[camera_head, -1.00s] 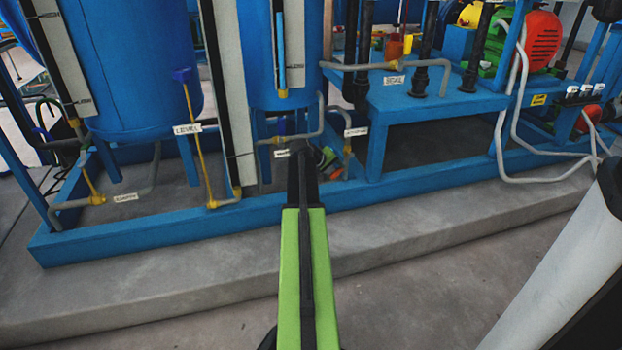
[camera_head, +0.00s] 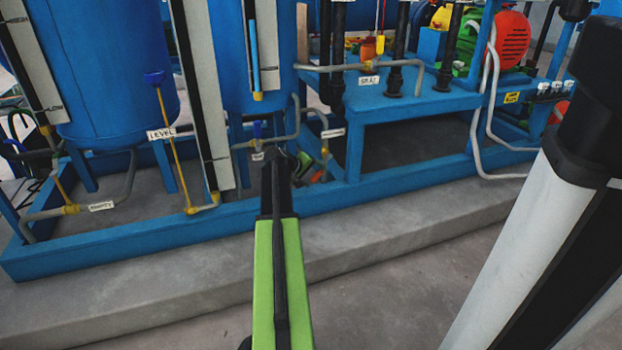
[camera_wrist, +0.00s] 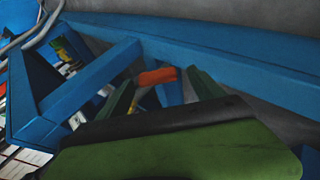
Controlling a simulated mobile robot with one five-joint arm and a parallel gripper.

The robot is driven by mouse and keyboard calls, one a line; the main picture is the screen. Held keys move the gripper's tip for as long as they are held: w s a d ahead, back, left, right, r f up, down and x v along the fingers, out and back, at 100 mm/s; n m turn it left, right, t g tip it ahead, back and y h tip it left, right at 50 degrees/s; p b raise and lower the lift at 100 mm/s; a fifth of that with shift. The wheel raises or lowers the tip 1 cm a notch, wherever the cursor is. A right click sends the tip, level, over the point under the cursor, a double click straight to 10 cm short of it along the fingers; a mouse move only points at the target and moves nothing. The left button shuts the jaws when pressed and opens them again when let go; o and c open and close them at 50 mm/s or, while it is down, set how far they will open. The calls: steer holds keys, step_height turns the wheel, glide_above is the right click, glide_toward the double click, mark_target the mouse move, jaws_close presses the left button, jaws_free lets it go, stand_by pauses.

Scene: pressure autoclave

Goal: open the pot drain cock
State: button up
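My gripper (camera_head: 309,167) is low beside the blue frame, below and to the right of the narrower blue tank (camera_head: 250,50). In the wrist view its two green fingers (camera_wrist: 160,80) stand apart. An orange-red bar (camera_wrist: 157,76) shows between the fingertips; I cannot tell whether they touch it. A small cock with a blue handle (camera_head: 257,130) sits on the grey pipe under the narrower tank, just above and left of my arm's dark end. The tag below it is too small to read, so I cannot tell whether it is the pot drain cock.
A blue frame rail (camera_head: 130,239) runs along the grey concrete plinth (camera_head: 180,270). A blue bench (camera_head: 420,101) with black pipes is at the right. The floor in front is clear.

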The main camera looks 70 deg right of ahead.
steer(key=shift+r, duration=0.2)
steer(key=p+v, duration=1.1)
steer(key=v, duration=0.6)
steer(key=shift+a, duration=0.2)
steer(key=shift+f, duration=0.1)
